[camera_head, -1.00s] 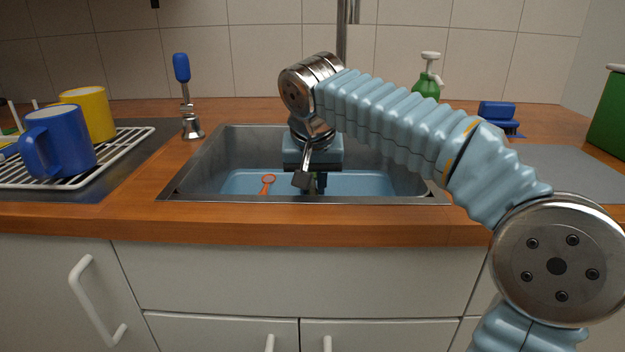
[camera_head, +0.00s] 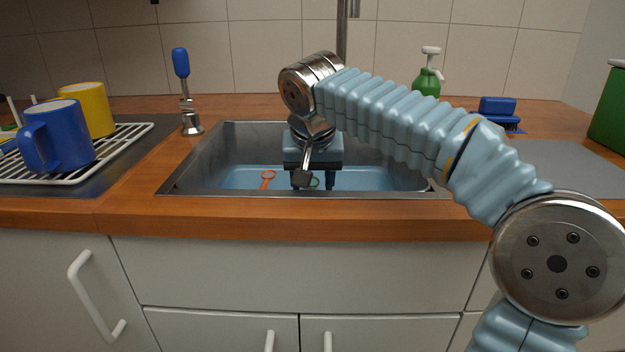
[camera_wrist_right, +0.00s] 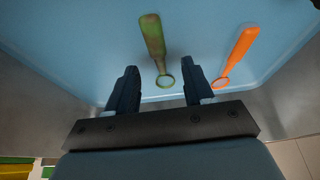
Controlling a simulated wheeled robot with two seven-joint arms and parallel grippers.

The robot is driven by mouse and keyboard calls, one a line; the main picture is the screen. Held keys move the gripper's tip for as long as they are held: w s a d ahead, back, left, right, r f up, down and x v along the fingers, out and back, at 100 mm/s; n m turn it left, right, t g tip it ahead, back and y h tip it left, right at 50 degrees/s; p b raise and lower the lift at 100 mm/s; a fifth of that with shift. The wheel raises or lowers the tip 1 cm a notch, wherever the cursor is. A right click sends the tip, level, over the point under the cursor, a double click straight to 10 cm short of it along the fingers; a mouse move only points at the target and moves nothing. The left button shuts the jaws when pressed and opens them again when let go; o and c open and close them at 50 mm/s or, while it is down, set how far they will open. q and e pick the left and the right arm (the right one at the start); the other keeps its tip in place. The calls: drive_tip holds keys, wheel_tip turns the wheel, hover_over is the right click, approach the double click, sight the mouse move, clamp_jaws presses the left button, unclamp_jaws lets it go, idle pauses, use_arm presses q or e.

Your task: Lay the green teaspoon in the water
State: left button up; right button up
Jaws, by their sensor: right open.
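The green teaspoon (camera_wrist_right: 153,40) lies in the blue water in the sink, its ring-shaped end towards my right gripper in the right wrist view. A small part of its green ring (camera_head: 315,182) shows in the head view beside the gripper. My right gripper (camera_wrist_right: 162,88) is open and empty, its fingers apart on either side of the ring end in that view. In the head view my right gripper (camera_head: 314,185) points down into the sink. The water (camera_head: 370,180) fills the sink bottom. My left gripper is not in view.
An orange spoon (camera_head: 267,178) lies in the water left of my gripper; it also shows in the right wrist view (camera_wrist_right: 238,50). The steel sink (camera_head: 228,150) has walls all round. A blue mug (camera_head: 62,140) and a yellow mug (camera_head: 92,108) stand on a rack at left.

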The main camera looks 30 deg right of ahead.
drive_tip(key=shift+r, duration=0.1)
drive_tip(key=p+v, duration=0.4)
drive_tip(key=v, duration=0.9)
drive_tip(key=shift+r, duration=0.3)
drive_tip(key=shift+s+a, duration=0.1)
